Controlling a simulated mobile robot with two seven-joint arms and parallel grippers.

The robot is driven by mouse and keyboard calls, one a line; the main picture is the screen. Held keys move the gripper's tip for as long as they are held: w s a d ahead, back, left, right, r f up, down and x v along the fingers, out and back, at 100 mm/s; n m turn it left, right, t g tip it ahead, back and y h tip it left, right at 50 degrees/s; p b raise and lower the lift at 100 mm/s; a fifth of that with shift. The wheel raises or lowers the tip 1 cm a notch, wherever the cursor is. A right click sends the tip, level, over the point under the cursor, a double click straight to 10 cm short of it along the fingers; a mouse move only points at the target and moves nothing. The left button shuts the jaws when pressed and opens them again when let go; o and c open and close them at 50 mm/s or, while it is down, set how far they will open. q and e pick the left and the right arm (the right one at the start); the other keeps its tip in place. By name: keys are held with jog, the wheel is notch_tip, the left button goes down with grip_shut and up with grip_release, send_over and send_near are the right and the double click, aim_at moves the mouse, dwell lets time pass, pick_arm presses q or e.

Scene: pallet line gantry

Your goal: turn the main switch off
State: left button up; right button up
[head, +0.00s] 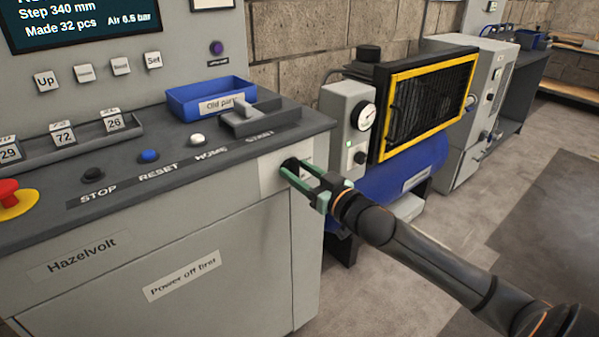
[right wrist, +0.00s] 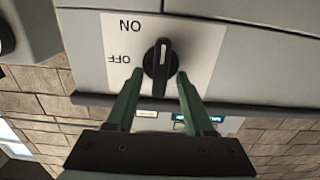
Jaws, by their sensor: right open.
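The main switch is a black rotary knob (right wrist: 158,60) on a white plate (right wrist: 197,42) marked ON and OFF, upside down in the right wrist view. The knob stands nearly upright there, with a white mark on its upper half; OFF is level with it on the left and ON at upper left. In the head view the plate (head: 271,177) is on the cabinet's front, at its right end, partly hidden by my gripper. My right gripper (head: 292,172) is open, its fingertips either side of the knob's lower end in the wrist view (right wrist: 160,76). Contact is unclear. My left gripper is out of view.
A red emergency button (head: 10,192) is far left. A blue tank unit (head: 408,172) stands right of the cabinet.

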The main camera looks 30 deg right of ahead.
jog(key=shift+c, duration=0.2)
grip_shut()
dwell(0.4)
